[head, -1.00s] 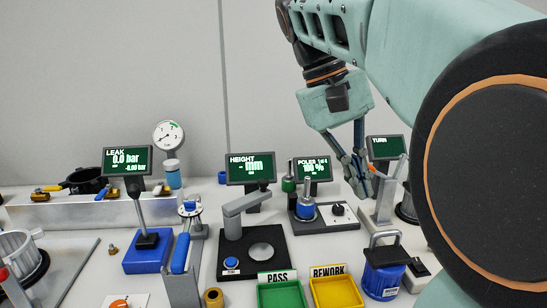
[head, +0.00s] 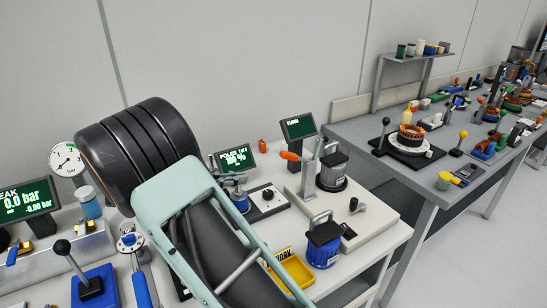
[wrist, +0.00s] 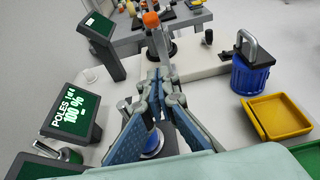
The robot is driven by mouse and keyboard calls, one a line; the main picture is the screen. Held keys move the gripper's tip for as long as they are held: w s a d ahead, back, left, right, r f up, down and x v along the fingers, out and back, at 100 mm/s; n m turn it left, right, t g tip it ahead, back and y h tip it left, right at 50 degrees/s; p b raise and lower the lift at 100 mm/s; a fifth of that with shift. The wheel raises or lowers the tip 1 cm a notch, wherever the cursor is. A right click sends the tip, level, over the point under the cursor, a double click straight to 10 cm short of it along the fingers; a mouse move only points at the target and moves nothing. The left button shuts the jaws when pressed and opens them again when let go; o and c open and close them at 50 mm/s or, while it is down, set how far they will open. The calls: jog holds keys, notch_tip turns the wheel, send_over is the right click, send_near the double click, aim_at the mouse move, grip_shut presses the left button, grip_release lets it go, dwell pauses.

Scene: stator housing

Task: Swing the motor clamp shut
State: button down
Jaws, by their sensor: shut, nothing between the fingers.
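The motor clamp (head: 290,155) has an orange handle and stands on a pale board by the TURN screen. Its orange tip also shows at the top of the wrist view (wrist: 151,19). A grey motor with a carrying handle (head: 332,168) stands in a dark round seat just right of the clamp. How far the clamp arm reaches over the motor is unclear. My gripper (wrist: 157,84) is shut and empty, pointing towards the clamp, and appears apart from it. In the head view my own arm hides most of the gripper.
The POLES screen (wrist: 70,112) stands left of my gripper, the TURN screen (wrist: 98,26) farther ahead. A blue motor (wrist: 252,70) and a yellow tray (wrist: 280,116) lie to the right. The pale board (head: 370,215) has free room in front of the clamp.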

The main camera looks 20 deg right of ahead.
aim_at(296, 157)
jog(key=w+d+p, duration=0.1)
jog(key=w+d, duration=0.1)
jog(key=d, duration=0.9)
jog(key=shift+d+r, duration=0.2)
jog(key=shift+r, duration=0.15)
jog(key=shift+w+r, duration=0.1)
